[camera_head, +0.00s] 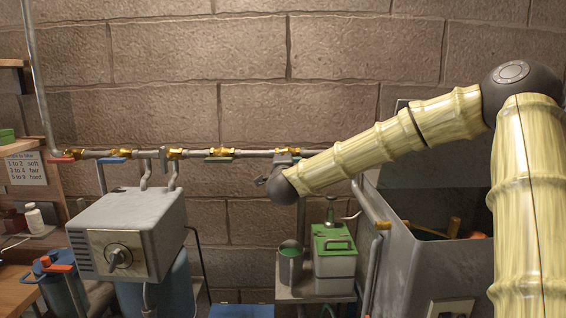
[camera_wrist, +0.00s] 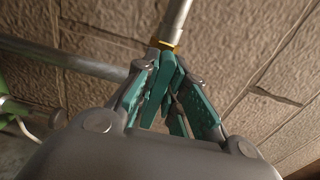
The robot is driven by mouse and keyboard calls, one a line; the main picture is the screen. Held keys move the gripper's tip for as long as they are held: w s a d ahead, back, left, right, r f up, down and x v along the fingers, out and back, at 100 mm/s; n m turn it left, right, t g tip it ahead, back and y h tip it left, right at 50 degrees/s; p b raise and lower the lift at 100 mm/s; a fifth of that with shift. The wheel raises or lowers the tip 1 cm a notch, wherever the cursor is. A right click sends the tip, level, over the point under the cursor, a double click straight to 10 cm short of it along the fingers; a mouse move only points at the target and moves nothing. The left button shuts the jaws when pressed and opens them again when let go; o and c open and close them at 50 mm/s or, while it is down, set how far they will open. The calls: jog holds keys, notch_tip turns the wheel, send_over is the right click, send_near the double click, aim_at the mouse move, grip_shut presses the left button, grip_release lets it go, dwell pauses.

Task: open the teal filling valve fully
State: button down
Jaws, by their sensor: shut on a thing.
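The teal filling valve has a brass body at the right end of the wall pipe (camera_head: 245,153). Its brass (camera_head: 287,151) shows just above my gripper (camera_head: 286,160) in the head view, where its lever is hidden. In the wrist view, the brass collar (camera_wrist: 167,45) sits at the end of a grey pipe, just beyond my fingertips (camera_wrist: 168,70). My gripper is shut on the valve's teal lever (camera_wrist: 155,95), which lies between the teal-padded fingers. The fingers partly cover the lever, so I cannot tell how far it is turned.
Other brass valves with red (camera_head: 62,160), blue (camera_head: 112,160) and dull green (camera_head: 218,160) levers sit left along the pipe. A grey box with a dial (camera_head: 125,235) stands below left. A green-lidded container (camera_head: 334,255) and a grey tank (camera_head: 420,245) stand below right.

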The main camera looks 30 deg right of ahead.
jog(key=shift+f, duration=0.15)
jog(key=c, duration=1.5)
grip_release()
jog(key=shift+s, duration=0.1)
jog(key=v, duration=1.1)
jog(key=shift+s+a, duration=0.15)
jog(key=shift+s, duration=0.2)
